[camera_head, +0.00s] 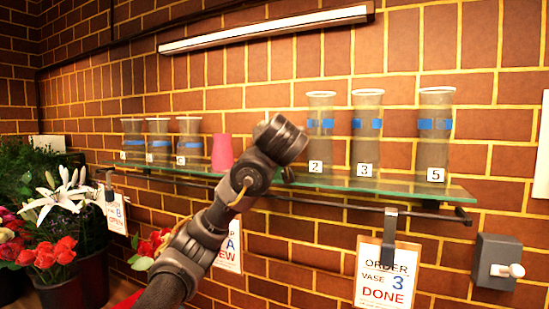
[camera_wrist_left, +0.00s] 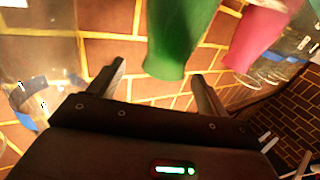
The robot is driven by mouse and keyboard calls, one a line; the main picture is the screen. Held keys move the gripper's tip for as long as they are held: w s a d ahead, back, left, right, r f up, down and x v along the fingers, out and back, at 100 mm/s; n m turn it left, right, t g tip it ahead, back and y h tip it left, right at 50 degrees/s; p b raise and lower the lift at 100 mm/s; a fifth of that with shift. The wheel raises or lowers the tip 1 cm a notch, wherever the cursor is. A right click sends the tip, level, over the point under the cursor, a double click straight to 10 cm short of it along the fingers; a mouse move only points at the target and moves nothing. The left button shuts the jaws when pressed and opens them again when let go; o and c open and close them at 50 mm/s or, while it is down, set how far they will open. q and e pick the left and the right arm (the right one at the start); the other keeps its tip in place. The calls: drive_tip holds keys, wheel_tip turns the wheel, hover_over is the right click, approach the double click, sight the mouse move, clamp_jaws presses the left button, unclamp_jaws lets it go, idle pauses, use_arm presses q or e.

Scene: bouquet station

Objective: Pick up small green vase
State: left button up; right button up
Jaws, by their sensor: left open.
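The green vase (camera_wrist_left: 178,38) shows at the top of the left wrist view, partly cut off by the frame edge. My left gripper (camera_wrist_left: 158,72) is open, and its two fingers point toward the vase. The vase's narrow end lies between the fingertips in the picture; I cannot tell whether they touch it. In the head view the green vase is not visible, and my left arm covers part of the shelf. My right gripper is not in view.
A pink vase (camera_head: 222,153) stands close by on the glass shelf (camera_head: 390,187); it also shows in the wrist view (camera_wrist_left: 256,38). Tall clear vases numbered 2 (camera_head: 319,135), 3 (camera_head: 366,135) and 5 (camera_head: 433,135) stand right. Smaller clear vases (camera_head: 158,142) stand left. Flower buckets (camera_head: 78,275) are below.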

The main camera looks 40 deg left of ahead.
use_arm(q)
drive_tip(key=shift+w+a, duration=0.15)
drive_tip(key=shift+w, duration=0.05)
drive_tip(key=shift+w+a, duration=0.1)
drive_tip(key=p+x, duration=0.2)
drive_tip(key=x, duration=0.1)
drive_tip(key=p+x, duration=0.1)
drive_tip(key=shift+a+p, duration=0.3)
drive_tip(key=shift+a, duration=0.1)
drive_tip(key=shift+w+a+f, duration=0.1)
drive_tip(key=shift+a+f, duration=0.05)
drive_tip(key=shift+a, duration=0.05)
drive_tip(key=shift+d, duration=0.1)
drive_tip(key=shift+c, duration=0.2)
clamp_jaws()
